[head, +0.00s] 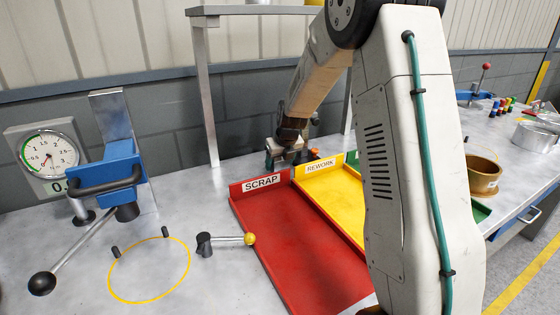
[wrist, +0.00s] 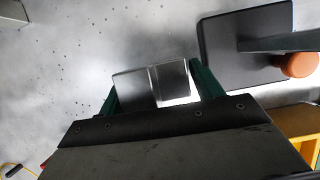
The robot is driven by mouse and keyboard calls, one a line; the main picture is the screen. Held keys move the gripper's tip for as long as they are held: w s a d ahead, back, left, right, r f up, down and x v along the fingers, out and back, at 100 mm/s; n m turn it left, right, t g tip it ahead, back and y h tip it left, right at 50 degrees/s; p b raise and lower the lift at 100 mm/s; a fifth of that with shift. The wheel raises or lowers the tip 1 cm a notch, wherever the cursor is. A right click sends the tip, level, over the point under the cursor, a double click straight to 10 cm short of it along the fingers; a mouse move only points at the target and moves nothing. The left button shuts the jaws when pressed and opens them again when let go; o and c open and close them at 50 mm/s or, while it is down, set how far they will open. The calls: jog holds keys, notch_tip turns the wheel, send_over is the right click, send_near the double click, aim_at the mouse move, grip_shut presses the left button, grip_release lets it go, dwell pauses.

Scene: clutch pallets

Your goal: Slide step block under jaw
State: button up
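A silvery metal block with an edge across its middle, the step block (wrist: 155,84), shows in the wrist view between the two green fingers of my gripper (wrist: 156,88). The fingers lie against its left and right sides with no clear gap, so my gripper looks shut on it. Whether the block touches the bench is not clear. To its right is a dark square plate (wrist: 225,55) with a grey bar (wrist: 285,40) above it and an orange round knob (wrist: 299,65). I cannot tell whether this bar is the jaw. In the head view my gripper (head: 288,152) is small behind the trays.
The red SCRAP tray (head: 290,240) and yellow REWORK tray (head: 335,195) stand in front of my gripper. A blue lever fixture (head: 108,170), dial gauge (head: 45,158) and yellow-knobbed handle (head: 225,240) are at left. A metal post (head: 206,95) rises behind. My arm hides the bench's middle.

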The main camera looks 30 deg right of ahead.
grip_shut()
jog(key=shift+d, duration=0.95)
jog(key=shift+o, duration=1.1)
grip_release()
jog(key=shift+s+d+r, duration=0.1)
jog(key=shift+r, duration=0.45)
jog(key=shift+o, duration=0.8)
jog(key=v, duration=0.6)
jog(key=shift+s+a+r, duration=0.25)
jog(key=shift+a+r, duration=0.1)
